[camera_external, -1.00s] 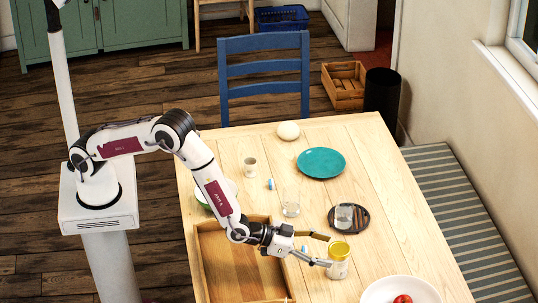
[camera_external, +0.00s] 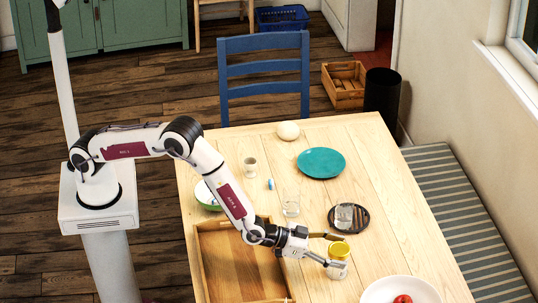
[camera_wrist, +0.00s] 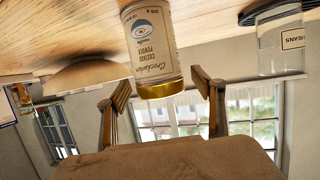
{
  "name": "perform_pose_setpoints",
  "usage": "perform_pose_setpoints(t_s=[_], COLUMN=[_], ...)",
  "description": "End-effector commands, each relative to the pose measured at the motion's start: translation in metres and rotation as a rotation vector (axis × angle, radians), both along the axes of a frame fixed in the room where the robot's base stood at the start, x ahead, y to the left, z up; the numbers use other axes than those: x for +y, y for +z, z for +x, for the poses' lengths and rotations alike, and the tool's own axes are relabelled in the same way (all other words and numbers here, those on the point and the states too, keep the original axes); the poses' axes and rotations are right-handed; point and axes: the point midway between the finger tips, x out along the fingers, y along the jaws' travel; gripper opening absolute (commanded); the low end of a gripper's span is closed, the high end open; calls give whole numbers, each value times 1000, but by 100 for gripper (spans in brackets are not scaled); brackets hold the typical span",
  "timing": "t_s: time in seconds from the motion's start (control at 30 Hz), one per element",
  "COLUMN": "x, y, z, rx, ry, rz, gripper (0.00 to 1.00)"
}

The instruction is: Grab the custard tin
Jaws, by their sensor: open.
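The custard tin (camera_external: 336,271), a pale cylinder with a yellow lid, stands on the wooden table. In the wrist view the tin (camera_wrist: 152,42) appears upside down, with its gold lid and "Custard Powder" label showing. My gripper (camera_external: 345,251) is open, with one finger on either side of the tin's upper part in the external view. In the wrist view the tin shows between the two fingers (camera_wrist: 161,90). Contact is not visible. The lower finger hides part of the tin in the external view.
A round dark coaster (camera_external: 359,226) with a clear glass stands close behind the tin. A white bowl (camera_external: 388,289) holding red fruit is at the front right. A wooden tray (camera_external: 204,257) lies below my arm. A "Beans" jar (camera_wrist: 277,52) shows in the wrist view.

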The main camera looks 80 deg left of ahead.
Motion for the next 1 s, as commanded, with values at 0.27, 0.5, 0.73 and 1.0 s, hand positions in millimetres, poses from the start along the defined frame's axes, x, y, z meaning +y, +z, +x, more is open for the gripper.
perform_pose_setpoints(t_s=[0.27,0.5,0.73,1.0], x=[-1,-1,-1,-1], y=[-2,-2,-2,-1], z=[6,6,6,6], rx=[0,0,0,-2], ry=[1,1,1,1], rz=[1,0,0,0], gripper=[68,68,55,18])
